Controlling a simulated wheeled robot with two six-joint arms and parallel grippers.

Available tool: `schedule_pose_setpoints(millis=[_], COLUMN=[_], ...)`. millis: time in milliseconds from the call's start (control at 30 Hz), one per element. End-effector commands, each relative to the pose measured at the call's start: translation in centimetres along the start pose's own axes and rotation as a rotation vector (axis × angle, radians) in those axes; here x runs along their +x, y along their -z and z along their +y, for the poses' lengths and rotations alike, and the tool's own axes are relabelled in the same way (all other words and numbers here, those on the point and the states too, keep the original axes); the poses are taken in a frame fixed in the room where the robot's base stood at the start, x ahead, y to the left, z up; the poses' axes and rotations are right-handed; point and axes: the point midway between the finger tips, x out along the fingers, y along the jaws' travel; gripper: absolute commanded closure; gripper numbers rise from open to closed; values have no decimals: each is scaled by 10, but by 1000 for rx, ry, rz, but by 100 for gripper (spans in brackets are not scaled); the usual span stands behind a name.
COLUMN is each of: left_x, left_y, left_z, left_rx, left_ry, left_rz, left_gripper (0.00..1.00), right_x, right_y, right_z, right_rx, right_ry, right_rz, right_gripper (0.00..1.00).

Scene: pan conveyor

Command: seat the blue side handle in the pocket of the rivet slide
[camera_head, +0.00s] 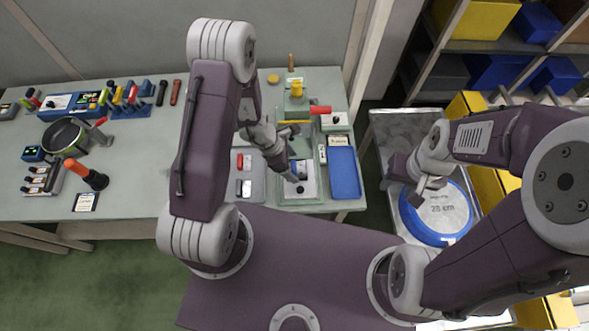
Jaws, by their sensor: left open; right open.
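My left gripper (289,174) is open, low over a pale plate (308,187) at the table's front edge. The plate has a dark round spot (286,183) and seems to be part of the rivet slide, though I cannot be sure. A small blue piece (300,167), probably the blue side handle, shows right beside the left fingertips. The gripper partly hides it, so I cannot tell whether it sits in a pocket. My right gripper (417,194) is open, above a round blue-rimmed disc marked 28 cm (443,214).
A blue tray (345,173) lies right of the plate. A grey tray with red and black pieces (257,186) lies to its left. A dark pan (65,138) and several tools stand at the far left.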

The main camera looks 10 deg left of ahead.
Motion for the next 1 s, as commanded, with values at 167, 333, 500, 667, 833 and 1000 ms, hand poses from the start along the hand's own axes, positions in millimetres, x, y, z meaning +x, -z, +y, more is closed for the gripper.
schedule_pose_setpoints(millis=[167, 333, 500, 667, 833, 1000], left_x=[8, 7, 7, 7, 2, -21], left_y=[0, 0, 0, 0, -3, -12], left_z=[0, 0, 0, 0, 0, 1], left_rx=[2, 1, 1, 1, 3, 4], left_ry=[0, -1, -1, -1, -2, -4], left_rz=[0, 0, 0, 0, -1, -1], left_gripper=[20, 37, 84, 94, 94, 94], right_x=[1, 1, 1, 1, 0, -8], right_y=[0, 0, 0, 0, 0, 1], right_z=[0, 0, 0, 0, 0, 0], right_rx=[0, 0, 0, 0, 0, 0], right_ry=[0, 0, 0, 0, 0, 0], right_rz=[0, 0, 0, 0, 0, 0], right_gripper=[53, 53, 53, 53, 53, 53])
